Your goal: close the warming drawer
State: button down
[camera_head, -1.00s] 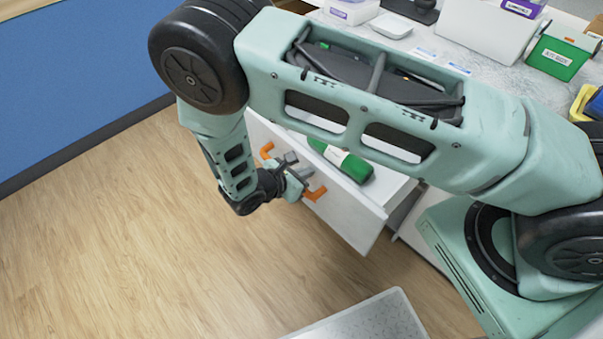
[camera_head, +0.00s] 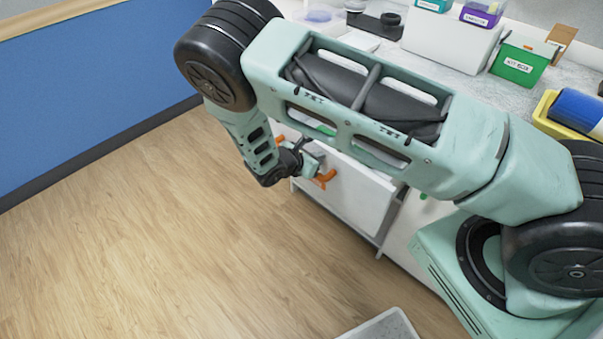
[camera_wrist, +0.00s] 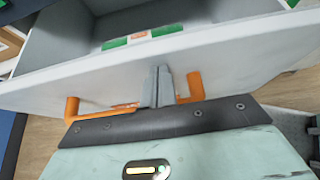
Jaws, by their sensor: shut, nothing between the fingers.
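The warming drawer has a white front (camera_head: 358,196) with an orange bar handle (camera_head: 326,179). In the wrist view the drawer front (camera_wrist: 245,58) runs across the picture and the handle (camera_wrist: 196,90) shows on both sides of my fingers. The drawer is still partly open, with its grey inside visible behind the front's top edge. A green and white item (camera_wrist: 142,37) lies inside. My gripper (camera_head: 312,163) is shut and empty, with its fingertips (camera_wrist: 160,72) at the drawer front between the handle's ends. Contact looks likely, but I cannot tell for certain. My arm hides part of the drawer.
The counter above holds a green box (camera_head: 518,65), a purple box (camera_head: 481,14) and a yellow tray (camera_head: 549,112) with a blue roll. A blue panel (camera_head: 90,80) stands at the left.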

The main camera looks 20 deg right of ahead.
jog(key=w+d+b, duration=0.1)
jog(key=w+d, duration=0.2)
jog(key=d, duration=0.5)
jog(key=w+d+b, duration=0.1)
jog(key=w+d, duration=0.2)
jog(key=d, duration=0.5)
jog(key=shift+w+d, duration=0.25)
jog(key=shift+d, duration=0.05)
